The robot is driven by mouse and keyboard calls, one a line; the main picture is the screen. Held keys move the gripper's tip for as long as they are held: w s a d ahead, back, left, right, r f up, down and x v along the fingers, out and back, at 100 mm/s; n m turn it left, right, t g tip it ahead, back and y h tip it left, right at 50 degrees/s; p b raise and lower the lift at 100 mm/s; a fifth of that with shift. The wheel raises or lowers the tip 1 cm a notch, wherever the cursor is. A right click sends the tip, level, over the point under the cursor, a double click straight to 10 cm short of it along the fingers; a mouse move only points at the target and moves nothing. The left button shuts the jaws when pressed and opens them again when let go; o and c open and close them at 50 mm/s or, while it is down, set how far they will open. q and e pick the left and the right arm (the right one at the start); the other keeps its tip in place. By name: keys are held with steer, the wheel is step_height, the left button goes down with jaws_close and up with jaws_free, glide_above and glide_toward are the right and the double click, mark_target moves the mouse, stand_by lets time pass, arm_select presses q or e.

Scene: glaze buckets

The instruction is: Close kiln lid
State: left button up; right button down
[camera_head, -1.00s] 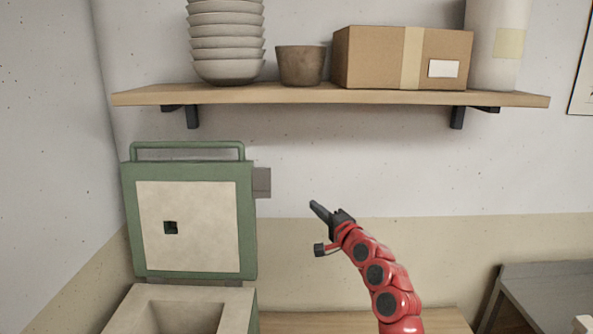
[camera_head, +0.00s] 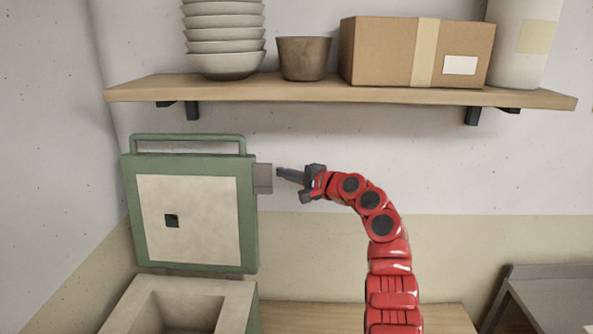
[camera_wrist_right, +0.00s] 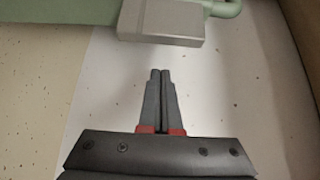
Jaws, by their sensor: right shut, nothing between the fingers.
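The kiln lid (camera_head: 188,218) stands raised, upright, behind the kiln body (camera_head: 175,303), whose square chamber is open on top. The lid is green with a pale inner panel, a small dark square hole and a bar handle (camera_head: 188,139) along its top. A grey block (camera_head: 263,178) sticks out from its right side. My right gripper (camera_head: 279,174) is shut and empty, its tips just right of the block and apart from it. In the right wrist view, the shut fingers (camera_wrist_right: 161,75) point toward the grey block (camera_wrist_right: 162,22). My left gripper is not in view.
A wooden shelf (camera_head: 340,92) above holds stacked bowls (camera_head: 224,40), a brown pot (camera_head: 304,58), a cardboard box (camera_head: 385,50) and a white cylinder (camera_head: 522,40). A wooden surface (camera_head: 310,318) lies right of the kiln. A grey table (camera_head: 555,295) stands at far right.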

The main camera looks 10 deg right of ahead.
steer(key=s+p, duration=0.1)
steer(key=s+a+p, duration=0.1)
steer(key=s+p, duration=0.1)
steer(key=shift+a+r, duration=0.25)
steer(key=shift+a, duration=0.05)
stand_by(0.6)
